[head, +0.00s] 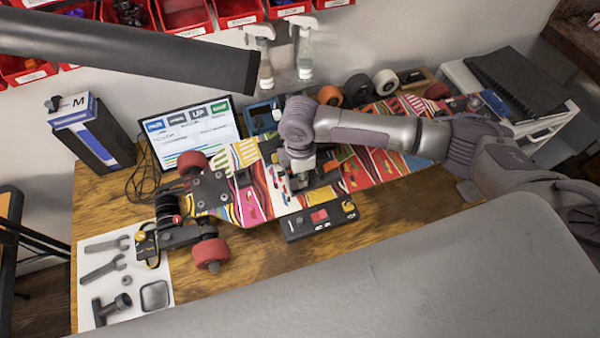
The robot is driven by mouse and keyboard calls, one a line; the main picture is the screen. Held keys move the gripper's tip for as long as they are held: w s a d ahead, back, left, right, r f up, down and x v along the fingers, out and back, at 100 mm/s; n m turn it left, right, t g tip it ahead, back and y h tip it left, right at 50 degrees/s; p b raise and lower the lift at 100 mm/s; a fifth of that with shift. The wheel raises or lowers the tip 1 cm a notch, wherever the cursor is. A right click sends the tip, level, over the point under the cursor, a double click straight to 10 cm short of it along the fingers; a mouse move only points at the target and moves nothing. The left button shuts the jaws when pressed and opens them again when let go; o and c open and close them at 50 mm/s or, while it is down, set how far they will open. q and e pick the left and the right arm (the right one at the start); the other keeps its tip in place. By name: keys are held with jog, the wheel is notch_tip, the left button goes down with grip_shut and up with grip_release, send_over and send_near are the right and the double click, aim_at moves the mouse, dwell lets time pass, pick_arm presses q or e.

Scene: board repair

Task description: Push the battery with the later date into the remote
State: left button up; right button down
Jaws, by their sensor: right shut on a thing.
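A black box with a red panel and small round knobs (319,218), which may be the remote, lies at the front edge of the colourful skateboard. My right gripper (300,184) points down over the middle of the board, just behind this box. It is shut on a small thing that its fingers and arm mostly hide. I cannot make out a battery or any date print in this view. My left gripper is not in view.
The skateboard (246,205) with red wheels lies across the wooden table (205,277). A tablet (188,134), spray bottles (304,58) and loose wheels (385,82) stand behind it. A white tool sheet (150,270) lies front left. Bare table shows in front of the board.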

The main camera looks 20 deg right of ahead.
jog(key=shift+f, duration=0.2)
jog(key=c, duration=0.7)
grip_release()
jog(key=shift+r, duration=0.2)
jog(key=shift+r+p, duration=1.35)
jog(key=shift+p, duration=0.6)
